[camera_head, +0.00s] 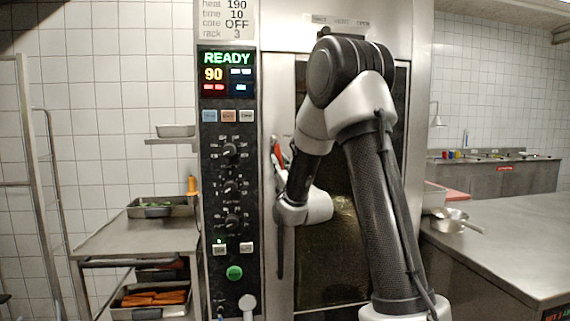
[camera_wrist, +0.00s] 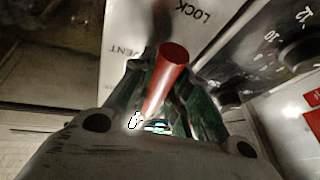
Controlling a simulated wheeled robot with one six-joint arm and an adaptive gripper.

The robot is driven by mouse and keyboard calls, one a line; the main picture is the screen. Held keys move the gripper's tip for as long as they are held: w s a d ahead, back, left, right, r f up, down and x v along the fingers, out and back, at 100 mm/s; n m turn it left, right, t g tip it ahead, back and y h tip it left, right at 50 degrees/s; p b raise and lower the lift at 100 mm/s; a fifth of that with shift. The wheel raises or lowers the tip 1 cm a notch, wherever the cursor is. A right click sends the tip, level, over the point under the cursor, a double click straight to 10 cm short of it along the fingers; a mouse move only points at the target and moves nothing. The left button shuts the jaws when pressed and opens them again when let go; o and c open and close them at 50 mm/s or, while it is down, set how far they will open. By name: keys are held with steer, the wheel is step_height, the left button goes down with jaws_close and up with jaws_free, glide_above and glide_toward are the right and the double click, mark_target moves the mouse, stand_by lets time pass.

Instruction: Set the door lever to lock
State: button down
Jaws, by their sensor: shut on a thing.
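The door lever (camera_wrist: 168,70) is a red rod, seen large in the wrist view. My gripper (camera_wrist: 158,82) is shut on it, with one greenish finger on each side. In the wrist view, the lever's red end lies near the printed labels VENT (camera_wrist: 128,50) and LOCK (camera_wrist: 193,13) on a pale plate. Its lower part is hidden between my fingers. In the head view, a small red part of the lever (camera_head: 278,155) shows at the left edge of the oven door (camera_head: 340,240). My arm covers much of that door, and the labels cannot be read there.
The oven's black control panel (camera_head: 230,170) with dials and a READY display stands just left of the lever. A steel cart (camera_head: 135,240) with trays is at the left. A steel counter (camera_head: 500,235) with bowls is at the right.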

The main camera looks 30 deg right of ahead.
steer(key=shift+w+a+m+h, duration=0.1)
steer(key=shift+a+m+h, duration=0.25)
steer(key=shift+m, duration=0.3)
steer(key=shift+w+a+m+h, duration=0.1)
steer(key=shift+a+m+h, duration=0.15)
steer(key=shift+m+h, duration=0.3)
steer(key=shift+t, duration=0.3)
steer(key=c, duration=1.3)
jaws_free()
steer(key=v, duration=0.7)
steer(key=shift+s+f, duration=0.1)
steer(key=shift+s, duration=0.2)
